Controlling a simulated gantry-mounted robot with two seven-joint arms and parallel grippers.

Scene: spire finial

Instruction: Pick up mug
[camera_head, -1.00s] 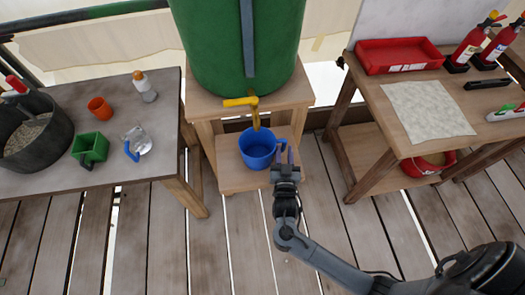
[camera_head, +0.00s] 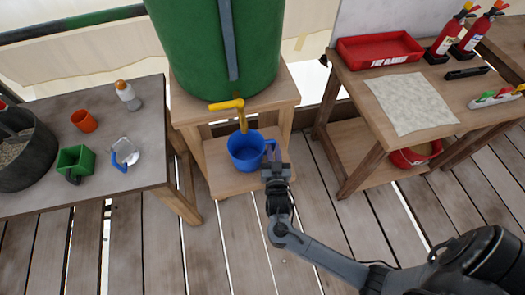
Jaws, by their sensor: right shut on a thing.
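A blue mug (camera_head: 245,152) stands on the low wooden shelf (camera_head: 222,178) below the yellow tap (camera_head: 236,106) of a green barrel. Its opening faces up and its handle points right. My right gripper (camera_head: 274,158) is at the mug's right side, with its fingers shut on the handle. The fingers hide part of the handle. I cannot tell whether the mug's base touches the shelf. My left gripper is not in view.
The green barrel (camera_head: 213,45) stands on a wooden stand behind and above the mug. A table (camera_head: 150,93) with cups and a dark pot is on the left. A wooden bench with a red tray (camera_head: 380,48), cloth (camera_head: 411,103) and extinguishers is on the right.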

